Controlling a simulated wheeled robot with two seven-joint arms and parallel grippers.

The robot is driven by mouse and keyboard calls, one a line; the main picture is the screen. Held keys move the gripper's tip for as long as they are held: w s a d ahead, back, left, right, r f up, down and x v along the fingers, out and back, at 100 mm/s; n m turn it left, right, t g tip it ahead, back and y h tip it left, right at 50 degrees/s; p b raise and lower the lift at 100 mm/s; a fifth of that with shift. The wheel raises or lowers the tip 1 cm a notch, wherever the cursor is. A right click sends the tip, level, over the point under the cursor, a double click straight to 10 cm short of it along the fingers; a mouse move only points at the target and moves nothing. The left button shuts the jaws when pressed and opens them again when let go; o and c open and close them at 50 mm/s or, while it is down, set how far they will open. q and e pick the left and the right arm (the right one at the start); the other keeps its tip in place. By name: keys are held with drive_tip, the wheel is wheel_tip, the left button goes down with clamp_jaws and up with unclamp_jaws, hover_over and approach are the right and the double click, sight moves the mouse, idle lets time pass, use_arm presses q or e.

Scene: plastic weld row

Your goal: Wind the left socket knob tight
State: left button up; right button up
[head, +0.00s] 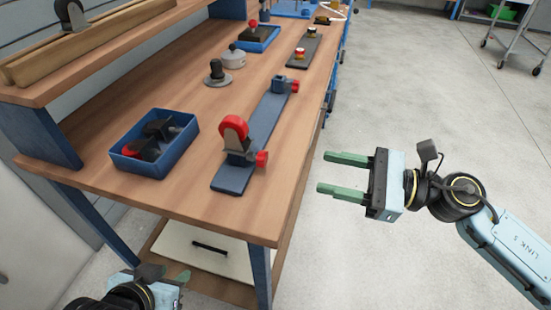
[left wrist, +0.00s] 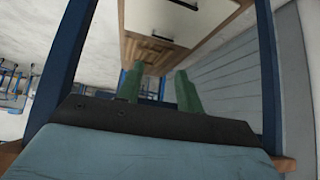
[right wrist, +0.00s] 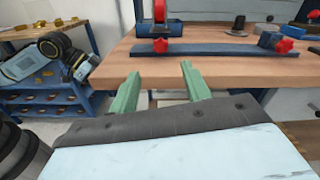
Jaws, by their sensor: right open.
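A dark grey bar (head: 262,122) with two sockets lies along the workbench. The near socket (head: 240,157) holds a red disc-shaped part (head: 235,128) and has a red knob (head: 262,159) on its aisle side. In the right wrist view this knob (right wrist: 160,45) is the left one. The far socket (head: 280,85) has another red knob (head: 294,86), at right in the right wrist view (right wrist: 284,45). My right gripper (head: 324,172) is open and empty beyond the bench edge, fingers towards the near knob, clear of it. My left gripper (left wrist: 158,78) is open and empty, low at the bench's near end.
A blue bin (head: 183,155) with dark and red parts stands left of the bar. A black-knobbed part (head: 217,74), a grey round pot (head: 234,58) and another dark bar (head: 304,50) are further back. The bench shelf (head: 100,55) overhangs the left.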

sight(267, 158)
use_arm(q)
drive_tip(key=s, duration=0.1)
drive_tip(key=s+a+f+g, duration=0.1)
drive_tip(key=s+g, duration=0.1)
drive_tip(key=shift+s+a+f+y+p, duration=0.2)
drive_tip(key=shift+f+y+p, duration=0.1)
drive_tip(key=shift+f+p, duration=0.1)
use_arm(e)
drive_tip(key=x, duration=1)
drive_tip(key=shift+w+a, duration=0.15)
drive_tip(key=shift+a, duration=0.25)
drive_tip(key=c, duration=1)
